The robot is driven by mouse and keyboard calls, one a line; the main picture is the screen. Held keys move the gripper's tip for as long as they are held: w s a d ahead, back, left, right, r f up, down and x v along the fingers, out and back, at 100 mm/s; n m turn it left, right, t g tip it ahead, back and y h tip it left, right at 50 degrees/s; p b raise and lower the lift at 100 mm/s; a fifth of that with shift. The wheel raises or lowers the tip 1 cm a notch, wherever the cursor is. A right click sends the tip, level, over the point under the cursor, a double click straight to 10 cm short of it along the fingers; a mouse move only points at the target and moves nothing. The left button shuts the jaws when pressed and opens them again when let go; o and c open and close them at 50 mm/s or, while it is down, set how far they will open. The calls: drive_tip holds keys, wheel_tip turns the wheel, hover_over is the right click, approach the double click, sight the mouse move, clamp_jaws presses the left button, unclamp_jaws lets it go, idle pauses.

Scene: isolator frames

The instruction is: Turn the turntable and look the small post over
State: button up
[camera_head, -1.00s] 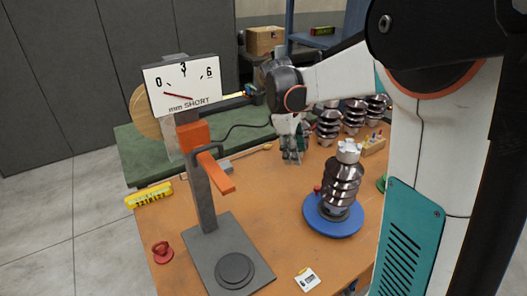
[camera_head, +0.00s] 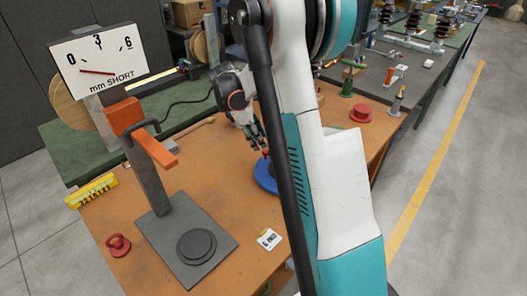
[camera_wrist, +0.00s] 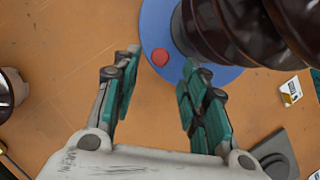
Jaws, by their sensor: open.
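The blue turntable (camera_head: 264,177) stands on the orange bench top, mostly hidden behind my arm in the head view. In the wrist view the turntable (camera_wrist: 153,24) carries a dark brown ribbed post (camera_wrist: 240,32) and a red knob (camera_wrist: 160,57) near its rim. The post is hidden in the head view. My gripper (camera_head: 257,141) is open, above the turntable's edge by the red knob (camera_head: 265,153). In the wrist view the knob shows between the fingertips of my gripper (camera_wrist: 160,72), and I see no clear contact.
A gauge stand with a dial board (camera_head: 98,62) and grey base (camera_head: 170,255) stands at left. A yellow block (camera_head: 91,191), red knobbed piece (camera_head: 118,245) and white card (camera_head: 269,239) lie on the bench (camera_head: 222,208). Other benches with tools stand at upper right.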

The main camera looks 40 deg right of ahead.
sight(265, 151)
drive_tip(key=shift+b+x, duration=0.6)
drive_tip(key=shift+x, duration=2.1)
drive_tip(key=shift+c, duration=0.5)
clamp_jaws()
